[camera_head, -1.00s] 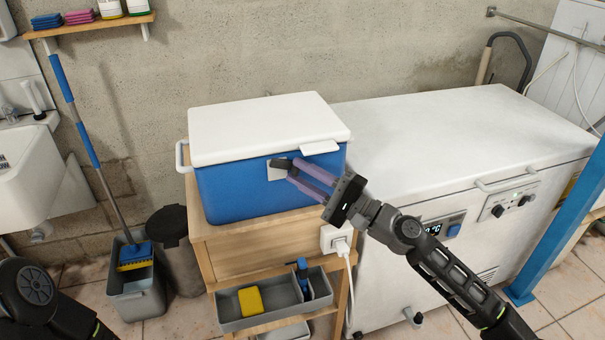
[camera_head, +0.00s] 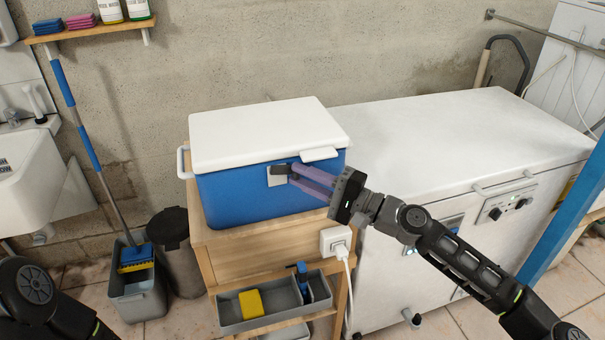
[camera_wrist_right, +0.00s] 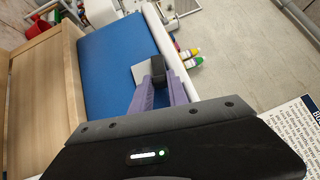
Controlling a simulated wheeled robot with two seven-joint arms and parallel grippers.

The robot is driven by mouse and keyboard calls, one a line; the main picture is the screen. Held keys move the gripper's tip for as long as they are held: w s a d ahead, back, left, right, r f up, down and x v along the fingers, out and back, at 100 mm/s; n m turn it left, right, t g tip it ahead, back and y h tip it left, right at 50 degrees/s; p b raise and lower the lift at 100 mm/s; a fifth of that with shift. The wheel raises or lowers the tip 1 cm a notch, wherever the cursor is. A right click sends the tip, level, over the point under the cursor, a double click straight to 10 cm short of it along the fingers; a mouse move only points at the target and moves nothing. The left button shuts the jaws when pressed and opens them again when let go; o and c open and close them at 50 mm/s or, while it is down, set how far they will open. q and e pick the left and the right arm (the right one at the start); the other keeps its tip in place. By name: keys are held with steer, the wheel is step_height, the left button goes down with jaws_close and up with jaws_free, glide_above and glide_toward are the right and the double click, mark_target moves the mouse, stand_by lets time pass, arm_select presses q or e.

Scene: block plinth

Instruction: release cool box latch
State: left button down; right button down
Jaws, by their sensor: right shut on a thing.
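The cool box has a blue body (camera_head: 235,199) and a white lid (camera_head: 262,133); the lid lies closed on top. It stands on a wooden stand. Its dark latch (camera_head: 281,170) sits over a pale plate (camera_head: 277,181) on the front face. My right gripper (camera_head: 295,172) reaches in from the right with purple fingers and is shut on the latch. The right wrist view also shows the latch (camera_wrist_right: 158,70) between the fingertips, in front of the pale plate (camera_wrist_right: 141,73). My left gripper is out of view; only part of my left arm shows at the lower left.
A white chest freezer (camera_head: 440,140) stands right of the box. A white plug (camera_head: 336,240) is on the stand's side. A grey tray (camera_head: 262,318) with a yellow sponge (camera_head: 251,303) is below. A mop bucket (camera_head: 137,295) and bin (camera_head: 172,240) stand left.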

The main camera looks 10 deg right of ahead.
steer(key=shift+r, duration=0.1)
steer(key=c, duration=1.3)
jaws_free()
